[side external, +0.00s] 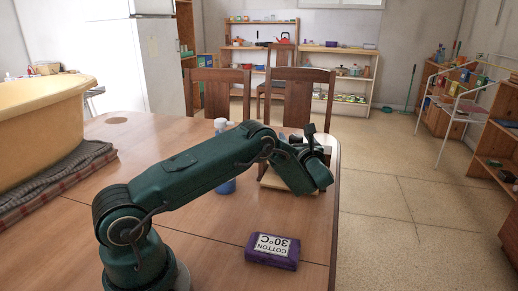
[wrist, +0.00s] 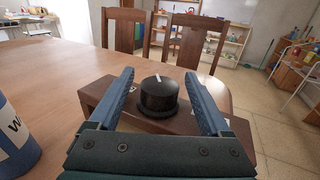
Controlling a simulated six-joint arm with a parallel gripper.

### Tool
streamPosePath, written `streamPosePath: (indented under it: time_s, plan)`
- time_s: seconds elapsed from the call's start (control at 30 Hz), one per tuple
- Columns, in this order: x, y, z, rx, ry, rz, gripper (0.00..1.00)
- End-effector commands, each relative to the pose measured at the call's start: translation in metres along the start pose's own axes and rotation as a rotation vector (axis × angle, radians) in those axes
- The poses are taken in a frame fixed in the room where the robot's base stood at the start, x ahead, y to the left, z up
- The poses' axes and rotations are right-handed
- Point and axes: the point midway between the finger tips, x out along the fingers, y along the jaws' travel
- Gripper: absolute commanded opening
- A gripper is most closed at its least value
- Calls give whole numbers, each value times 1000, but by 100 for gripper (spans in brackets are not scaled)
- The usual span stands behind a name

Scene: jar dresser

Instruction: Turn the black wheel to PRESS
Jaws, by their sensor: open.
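The black wheel (wrist: 158,97) sits on top of a brown box (wrist: 97,92) in the wrist view. A pale mark on its top points away from me, slightly left. My gripper (wrist: 158,76) is open, with one blue finger on each side of the wheel and a gap on both sides. No PRESS lettering is readable. In the side view my wrist hides the wheel, and only part of the box (side external: 285,187) shows beneath it.
A blue bottle with a white cap (side external: 222,124) stands behind my arm; its labelled side (wrist: 12,140) is at the wrist view's left. A purple COTTON 30°C block (side external: 272,252) lies near the front. A yellow tub (side external: 45,115) stands left. Chairs (side external: 218,88) back the table.

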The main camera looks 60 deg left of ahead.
Motion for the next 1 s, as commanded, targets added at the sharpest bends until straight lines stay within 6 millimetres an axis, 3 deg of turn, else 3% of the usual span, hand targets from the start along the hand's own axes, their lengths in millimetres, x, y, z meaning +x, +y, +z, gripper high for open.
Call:
streamPosePath:
  time_s: [0.27, 0.6, 0.8, 0.83, 1.0]
  plan:
    - [25, 0, 0, 0, 0, 0, 82]
    - [28, 0, 0, 1, 0, -2, 82]
    - [28, 0, 0, 1, -1, -1, 5]
    - [28, 0, 0, 0, -1, -1, 0]
    - [29, 0, 1, 2, -4, -18, 0]
